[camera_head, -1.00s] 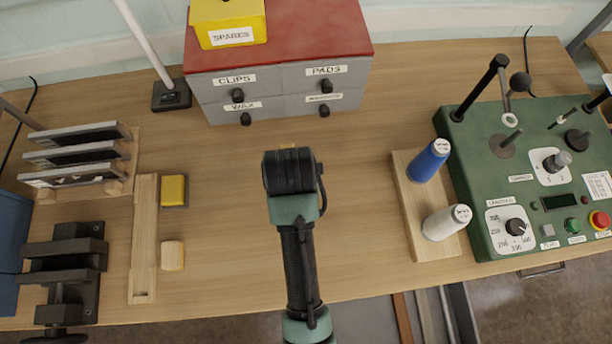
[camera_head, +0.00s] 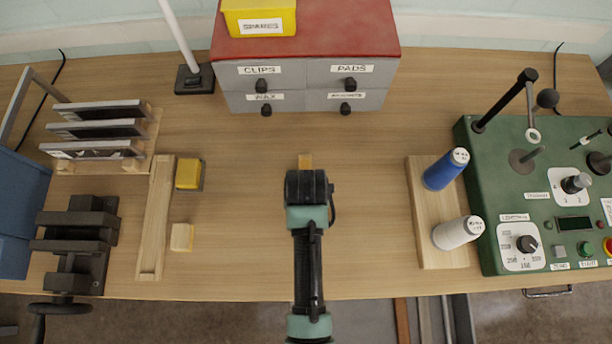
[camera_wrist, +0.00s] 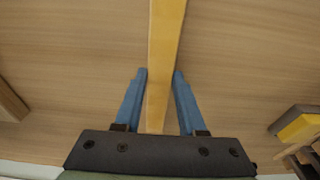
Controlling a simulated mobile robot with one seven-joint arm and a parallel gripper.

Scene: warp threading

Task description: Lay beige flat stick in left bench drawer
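The beige flat stick (camera_wrist: 166,40) runs lengthwise down the middle of the wrist view, between the two blue fingers of my gripper (camera_wrist: 161,74). Both fingertips meet its side edges, so my gripper appears shut on it. The stick's height above the bench is hard to judge. The left bench drawer is not visible in either view.
A drawer cabinet (camera_head: 305,100) stands at the back. A spool board (camera_head: 428,225) and green control box (camera_head: 500,170) are at right. A wooden strip (camera_head: 155,220), yellow block (camera_head: 189,174), rack and black vise (camera_head: 78,240) are at left. The bench around my gripper is clear.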

